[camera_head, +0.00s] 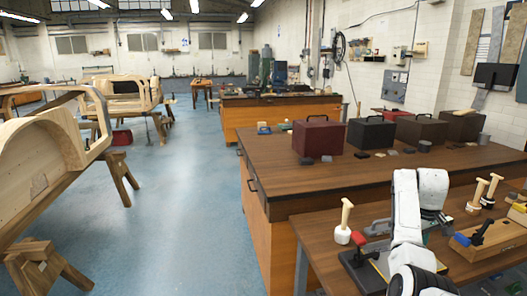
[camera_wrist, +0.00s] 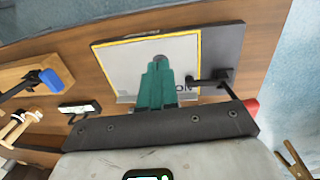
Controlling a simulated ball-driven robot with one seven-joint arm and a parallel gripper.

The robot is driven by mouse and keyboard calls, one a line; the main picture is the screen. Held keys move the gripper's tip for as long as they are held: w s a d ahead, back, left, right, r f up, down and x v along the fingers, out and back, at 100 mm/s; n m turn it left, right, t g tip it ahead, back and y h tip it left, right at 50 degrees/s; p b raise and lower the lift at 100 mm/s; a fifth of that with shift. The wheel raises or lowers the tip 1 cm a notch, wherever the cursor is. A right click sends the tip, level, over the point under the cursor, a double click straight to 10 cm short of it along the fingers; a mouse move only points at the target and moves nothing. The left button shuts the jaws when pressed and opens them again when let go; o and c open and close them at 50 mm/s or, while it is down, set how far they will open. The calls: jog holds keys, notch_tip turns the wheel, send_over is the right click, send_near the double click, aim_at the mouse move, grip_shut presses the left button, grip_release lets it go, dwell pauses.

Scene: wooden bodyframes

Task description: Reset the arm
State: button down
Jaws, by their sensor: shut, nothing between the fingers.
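My white arm (camera_head: 407,215) is bent above the near wooden bench at the lower right of the head view. In the wrist view my gripper (camera_wrist: 160,62) shows its teal fingers together, shut with nothing between them. The fingers point at a pale board with a yellow border (camera_wrist: 120,60), which lies on a dark base on the bench. I cannot tell whether the fingertips touch the board. In the head view the gripper is mostly hidden behind the arm.
Near the arm on the bench are a wooden-handled tool (camera_head: 344,222), a red-handled tool (camera_head: 359,238) and a wooden block with a blue-handled tool (camera_head: 480,236). A longer bench behind holds several cases (camera_head: 317,138). Wooden bodyframes (camera_head: 45,150) stand left. The blue floor between is clear.

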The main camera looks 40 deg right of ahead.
jog(key=w+a+f+n, duration=0.1)
jog(key=w+a+f, duration=0.1)
jog(key=a+f, duration=0.5)
jog(key=w+a+f+n, duration=0.1)
jog(key=w+a+f, duration=0.2)
jog(key=a, duration=0.9)
jog(key=w+a+f+n, duration=0.1)
jog(key=w+a+f, duration=0.1)
jog(key=a+f, duration=0.5)
jog(key=s+a+n, duration=0.1)
jog(key=s+a, duration=0.2)
jog(key=a, duration=0.5)
jog(key=s+a+r+t, duration=0.1)
jog(key=s+a, duration=0.3)
jog(key=a, duration=0.4)
jog(key=s+a+r+n+y, duration=0.1)
jog(key=s+a, duration=0.3)
jog(key=a, duration=0.5)
jog(key=shift+n+t, duration=0.3)
